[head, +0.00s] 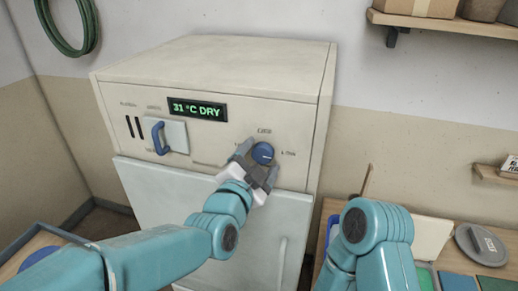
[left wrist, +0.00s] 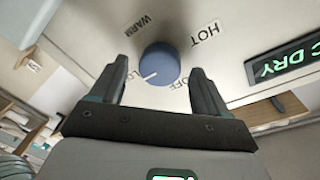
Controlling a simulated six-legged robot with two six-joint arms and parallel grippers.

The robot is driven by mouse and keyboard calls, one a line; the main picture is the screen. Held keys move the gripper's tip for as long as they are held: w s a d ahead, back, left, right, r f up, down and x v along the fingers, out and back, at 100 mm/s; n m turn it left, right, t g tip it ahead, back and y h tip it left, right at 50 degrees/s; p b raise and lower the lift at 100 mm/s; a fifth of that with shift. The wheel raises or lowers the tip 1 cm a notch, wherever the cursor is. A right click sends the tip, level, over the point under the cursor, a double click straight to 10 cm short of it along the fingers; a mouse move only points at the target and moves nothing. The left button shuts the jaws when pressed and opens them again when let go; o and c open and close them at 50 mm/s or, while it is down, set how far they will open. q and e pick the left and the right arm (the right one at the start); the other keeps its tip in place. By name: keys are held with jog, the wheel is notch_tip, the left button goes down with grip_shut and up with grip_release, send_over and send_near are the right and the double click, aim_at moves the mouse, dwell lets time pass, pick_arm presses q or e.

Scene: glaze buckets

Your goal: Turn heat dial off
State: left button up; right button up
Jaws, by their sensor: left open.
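The heat dial (head: 263,153) is a round blue knob on the cream front panel of a cabinet. In the left wrist view the dial (left wrist: 160,63) has a white pointer line, directed at the label that seems to read LOW. WARM and HOT labels show, and a partly hidden label near the right finger seems to read OFF. My left gripper (head: 256,164) is open, with its fingers on either side of the dial. In the left wrist view the gripper (left wrist: 160,85) shows gaps between fingers and knob. My right gripper is out of view.
The cabinet (head: 218,65) has a green display (head: 198,109) reading 31 °C DRY and a blue handle (head: 160,137) left of the dial. A pale door (head: 215,215) lies below the panel. A shelf (head: 450,24) is at upper right. A grey round lid (head: 481,244) lies at right.

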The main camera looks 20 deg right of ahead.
pick_arm(q)
jog(key=shift+w+d, duration=0.35)
jog(key=shift+w, duration=0.05)
jog(key=shift+s, duration=0.1)
jog(key=shift+a, duration=0.1)
